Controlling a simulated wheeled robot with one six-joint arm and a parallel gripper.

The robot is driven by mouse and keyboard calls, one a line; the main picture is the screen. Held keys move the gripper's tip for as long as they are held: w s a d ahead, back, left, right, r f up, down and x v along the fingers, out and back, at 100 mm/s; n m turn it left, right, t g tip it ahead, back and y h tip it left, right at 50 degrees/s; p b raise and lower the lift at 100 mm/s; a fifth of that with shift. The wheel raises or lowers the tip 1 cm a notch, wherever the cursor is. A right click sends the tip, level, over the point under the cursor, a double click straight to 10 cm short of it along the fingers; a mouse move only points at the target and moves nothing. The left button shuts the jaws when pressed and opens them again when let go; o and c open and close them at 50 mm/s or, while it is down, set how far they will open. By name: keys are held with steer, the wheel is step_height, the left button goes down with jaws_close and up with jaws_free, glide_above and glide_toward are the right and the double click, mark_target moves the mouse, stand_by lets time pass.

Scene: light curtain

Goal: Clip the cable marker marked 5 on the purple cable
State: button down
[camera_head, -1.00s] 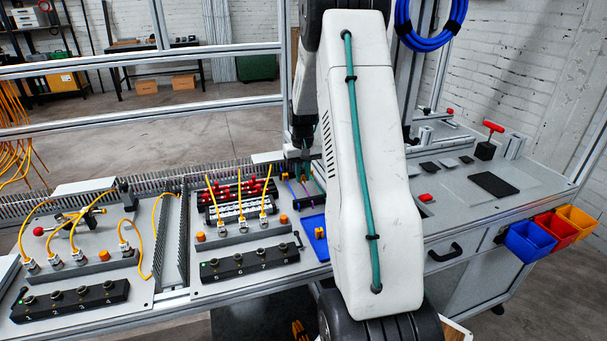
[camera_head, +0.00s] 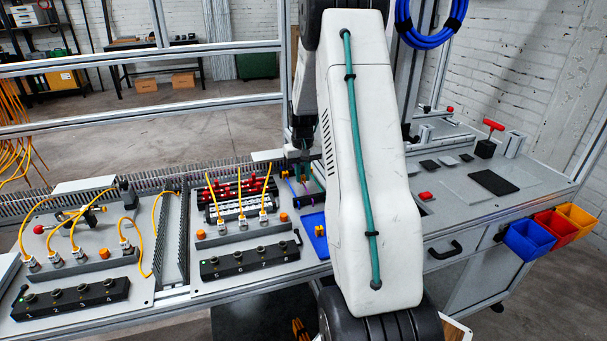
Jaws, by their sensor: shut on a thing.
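My gripper (camera_head: 303,167), with teal fingers, points down over the back of the right-hand board, just left of my large white arm link. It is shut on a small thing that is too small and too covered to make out. I cannot tell whether gripper and cable touch. A blue tray (camera_head: 319,246) lies in front, partly behind my arm, with a small yellow-orange piece (camera_head: 320,231) on it. No number on a marker can be read.
Left of the gripper stand red-topped terminals (camera_head: 240,188) and yellow cables (camera_head: 239,195). A black block numbered 5 to 8 (camera_head: 250,262) is in front. My arm hides the bench's middle. A red T-handle (camera_head: 493,125) and coloured bins (camera_head: 530,238) are at right.

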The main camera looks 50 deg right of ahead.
steer(key=shift+f, duration=0.45)
stand_by(0.9)
steer(key=c, duration=1.3)
jaws_free()
steer(key=shift+r, duration=3.75)
